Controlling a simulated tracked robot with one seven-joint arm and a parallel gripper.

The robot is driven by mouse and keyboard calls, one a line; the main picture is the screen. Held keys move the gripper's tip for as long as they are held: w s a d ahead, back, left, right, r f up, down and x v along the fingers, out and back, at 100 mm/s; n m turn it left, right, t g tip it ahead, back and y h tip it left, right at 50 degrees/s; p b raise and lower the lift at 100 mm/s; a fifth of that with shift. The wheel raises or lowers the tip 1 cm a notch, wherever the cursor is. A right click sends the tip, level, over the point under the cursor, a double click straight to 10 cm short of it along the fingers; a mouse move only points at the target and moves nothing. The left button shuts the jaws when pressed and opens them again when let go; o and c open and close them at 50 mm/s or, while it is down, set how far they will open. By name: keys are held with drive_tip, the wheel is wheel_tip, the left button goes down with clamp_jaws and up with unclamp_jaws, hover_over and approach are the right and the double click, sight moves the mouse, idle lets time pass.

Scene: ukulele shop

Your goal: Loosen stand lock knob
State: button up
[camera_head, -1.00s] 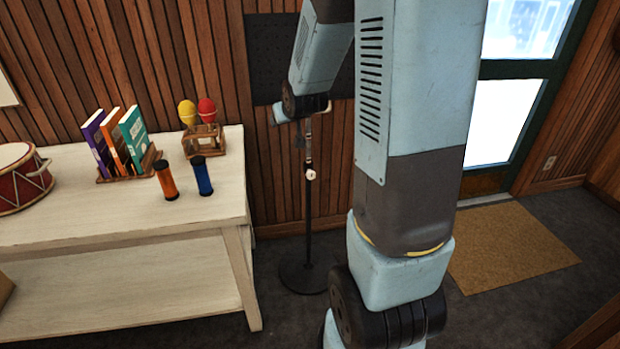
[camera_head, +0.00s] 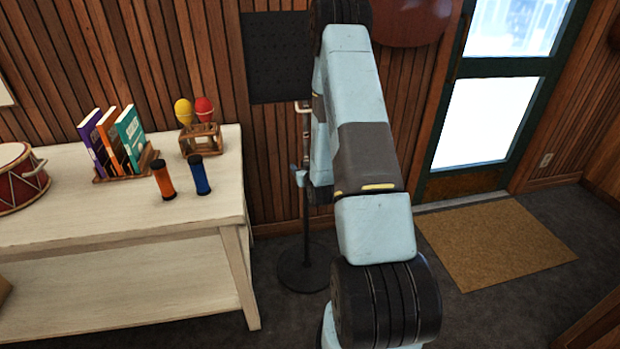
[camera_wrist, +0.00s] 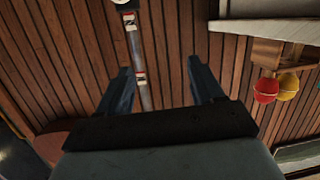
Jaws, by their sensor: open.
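A thin dark stand stands on a round black base (camera_head: 303,268) on the floor against the plank wall. Its pole (camera_head: 306,228) rises behind my arm, partly hidden. In the wrist view the pole (camera_wrist: 134,48) shows between my fingers, nearer the left one, with red-and-white marks on it. A pale round part, probably the lock knob (camera_wrist: 125,2), is cut off at the top edge. In the head view I cannot make out the knob. My gripper (camera_wrist: 160,69) is open and empty; in the head view only a small blue part of it (camera_head: 297,175) shows beside the pole.
A pale wooden table (camera_head: 110,225) stands left of the stand, bearing a drum (camera_head: 18,178), books (camera_head: 115,140), two shakers, and maracas in a wooden rack (camera_head: 202,139). A door and brown mat (camera_head: 495,240) are to the right. Carpet is clear around the stand base.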

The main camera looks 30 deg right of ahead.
drive_tip(key=s+d+f+m+t+h, duration=0.2)
drive_tip(key=s+f, duration=0.5)
drive_tip(key=f, duration=0.4)
drive_tip(key=x, duration=1.3)
drive_tip(key=shift+w+r, duration=0.2)
drive_tip(key=shift+w, duration=0.15)
drive_tip(key=shift+c, duration=0.4)
drive_tip(key=c, duration=0.9)
